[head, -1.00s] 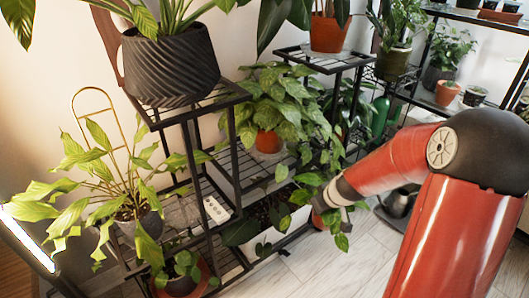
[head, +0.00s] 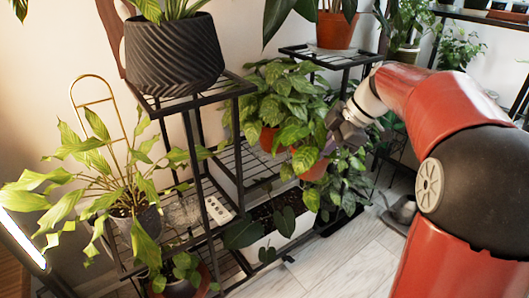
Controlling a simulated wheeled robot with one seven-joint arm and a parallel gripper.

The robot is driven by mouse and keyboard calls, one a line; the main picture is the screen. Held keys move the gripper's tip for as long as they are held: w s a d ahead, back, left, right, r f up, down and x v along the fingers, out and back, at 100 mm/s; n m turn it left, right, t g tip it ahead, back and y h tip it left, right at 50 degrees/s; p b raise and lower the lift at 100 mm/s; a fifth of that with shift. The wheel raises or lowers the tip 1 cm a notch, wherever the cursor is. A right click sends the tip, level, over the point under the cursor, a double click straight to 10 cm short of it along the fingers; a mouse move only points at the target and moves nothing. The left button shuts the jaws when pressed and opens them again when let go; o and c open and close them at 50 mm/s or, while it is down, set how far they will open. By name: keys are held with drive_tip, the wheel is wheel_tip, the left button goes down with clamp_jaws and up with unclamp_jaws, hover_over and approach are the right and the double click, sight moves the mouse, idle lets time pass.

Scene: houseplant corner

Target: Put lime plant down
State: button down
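The lime plant (head: 305,159) has light green leaves and a terracotta pot (head: 316,171). It hangs in the air at the right front of the middle shelf, just below my gripper (head: 332,144). My gripper appears shut on it; leaves hide the fingertips and the exact grip. Another leafy plant (head: 285,100) in a terracotta pot (head: 269,138) stands on the middle shelf (head: 240,168), left of and behind the lime plant. The leaves of the two plants overlap in the picture, and I cannot tell whether they touch.
A black ribbed pot (head: 174,55) stands on the tall left stand. A taller stand (head: 330,55) behind holds another terracotta pot (head: 335,30). A white planter (head: 285,232) and a dark planter (head: 340,222) are low down. A white power strip (head: 218,209) lies on the left lower shelf.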

drive_tip(key=w+a+f, duration=0.1)
drive_tip(key=w+a, duration=0.1)
drive_tip(key=a, duration=0.6)
drive_tip(key=w+a+f, duration=0.2)
drive_tip(key=w+a, duration=0.1)
drive_tip(key=a, duration=0.5)
drive_tip(key=shift+a+f, duration=0.2)
drive_tip(key=shift+a, duration=0.2)
drive_tip(key=c, duration=2.1)
unclamp_jaws()
drive_tip(key=shift+f+b, duration=0.15)
drive_tip(key=shift+b, duration=0.2)
drive_tip(key=o, duration=0.5)
